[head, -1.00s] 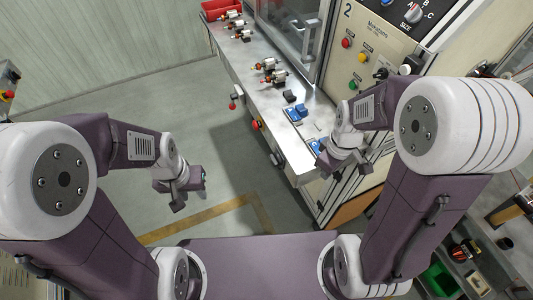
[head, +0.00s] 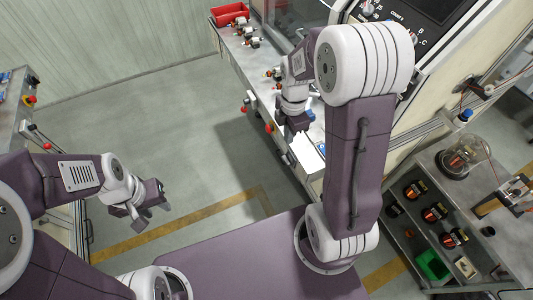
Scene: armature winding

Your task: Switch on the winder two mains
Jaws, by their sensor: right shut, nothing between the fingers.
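Winder two is the machine at the upper middle, with a sloped control panel (head: 392,22) and a metal shelf (head: 262,80) along its front. My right arm hides much of its front, including the panel part marked 2. I cannot make out which control is the mains switch. A red knob (head: 244,108) and another red control (head: 268,128) sit on the shelf's front edge. My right gripper (head: 290,137) is shut and empty, pointing down over the shelf's near end, beside a bright white surface (head: 309,155). My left gripper (head: 148,208) looks open and empty over the floor, far from the machine.
A red bin (head: 230,13) and several armatures (head: 246,34) are on the shelf. At right, a rack (head: 410,232) holds wire spools, a green bin (head: 433,264) and a glass dome (head: 464,157). Another bench (head: 15,105) stands at far left. The middle floor is clear.

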